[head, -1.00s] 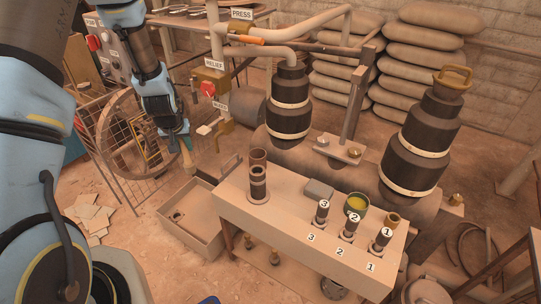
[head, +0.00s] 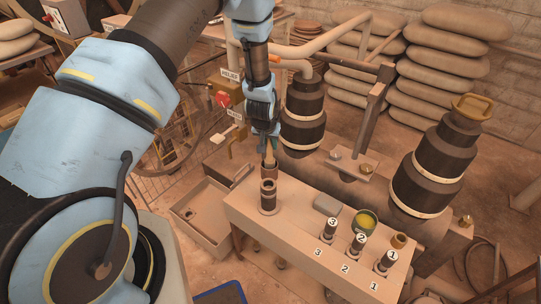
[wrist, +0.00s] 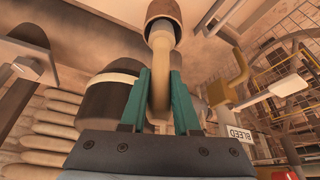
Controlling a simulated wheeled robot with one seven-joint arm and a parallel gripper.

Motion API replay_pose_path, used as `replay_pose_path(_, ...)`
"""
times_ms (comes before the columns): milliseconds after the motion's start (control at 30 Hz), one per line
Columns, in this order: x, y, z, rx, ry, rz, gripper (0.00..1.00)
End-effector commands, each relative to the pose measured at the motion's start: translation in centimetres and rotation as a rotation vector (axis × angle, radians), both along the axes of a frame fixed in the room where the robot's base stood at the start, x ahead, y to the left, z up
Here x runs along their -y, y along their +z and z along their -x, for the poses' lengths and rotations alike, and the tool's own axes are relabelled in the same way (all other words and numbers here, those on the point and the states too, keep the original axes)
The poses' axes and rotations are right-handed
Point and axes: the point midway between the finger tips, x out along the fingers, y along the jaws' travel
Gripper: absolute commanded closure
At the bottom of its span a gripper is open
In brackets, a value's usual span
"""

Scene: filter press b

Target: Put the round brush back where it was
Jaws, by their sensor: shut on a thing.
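My gripper (head: 268,141) is shut on the round brush (head: 269,156), which hangs below the fingers. In the wrist view the green fingers (wrist: 158,82) clasp its pale handle (wrist: 160,60). A brown cylindrical shape lies at the handle's far end there; I cannot tell if it is the brush head or a holder. In the head view the brush's lower end is at the mouth of a brown tube (head: 268,172) at the bench's back left. I cannot tell whether it is inside or just above or behind the rim. A dark ringed cylinder (head: 268,196) stands in front.
A large black vessel (head: 303,110) stands close behind my gripper. An open tray (head: 205,222) lies left of the bench.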

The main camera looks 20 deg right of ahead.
Motion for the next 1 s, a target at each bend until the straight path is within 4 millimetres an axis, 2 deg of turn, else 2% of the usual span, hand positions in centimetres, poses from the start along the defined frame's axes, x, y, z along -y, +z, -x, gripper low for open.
replay_pose_path(400,0.0,-4.5,0.0,0.0,0.001,0.0,1.0)
replay_pose_path(800,0.0,-5.2,0.0,0.001,0.001,0.001,1.0)
replay_pose_path(833,0.0,-5.2,0.0,0.001,0.001,0.001,0.69)
replay_pose_path(1000,0.0,-5.1,0.0,0.001,0.001,0.001,0.5)
